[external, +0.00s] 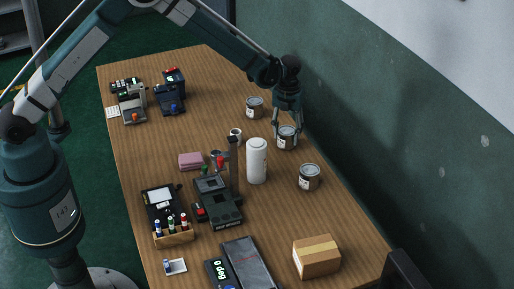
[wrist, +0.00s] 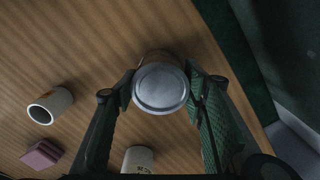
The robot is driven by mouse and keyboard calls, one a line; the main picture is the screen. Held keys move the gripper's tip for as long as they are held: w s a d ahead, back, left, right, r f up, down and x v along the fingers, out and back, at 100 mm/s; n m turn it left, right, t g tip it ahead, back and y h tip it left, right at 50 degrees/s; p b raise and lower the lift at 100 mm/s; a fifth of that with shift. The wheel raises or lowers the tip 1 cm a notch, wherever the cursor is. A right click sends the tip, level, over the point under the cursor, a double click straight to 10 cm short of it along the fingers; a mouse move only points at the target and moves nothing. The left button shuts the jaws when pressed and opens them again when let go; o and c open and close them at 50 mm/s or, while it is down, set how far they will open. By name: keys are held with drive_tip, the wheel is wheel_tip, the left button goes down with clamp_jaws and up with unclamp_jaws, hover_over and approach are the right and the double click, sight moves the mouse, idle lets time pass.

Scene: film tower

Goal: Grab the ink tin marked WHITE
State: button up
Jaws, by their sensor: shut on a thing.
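Three metal ink tins with pale labels stand along the right side of the table: a far tin (external: 254,107), a middle tin (external: 287,140) and a near tin (external: 309,177). Their label words are too small to read, so I cannot tell which one is marked WHITE. My gripper (external: 287,132) points down over the middle tin with its fingers shut on the tin's sides. In the wrist view the tin's round grey lid (wrist: 160,88) sits between the two fingers. The tin appears on or very near the table; any small gap is hidden.
A white roll or bottle (external: 257,160) stands left of the near tin. A cardboard box (external: 316,256) sits at the near end. Several devices fill the left side. A wall borders the right edge.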

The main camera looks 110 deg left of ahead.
sight(287, 130)
drive_tip(key=shift+r, duration=0.1)
drive_tip(key=shift+r, duration=4.95)
drive_tip(key=shift+s, duration=0.1)
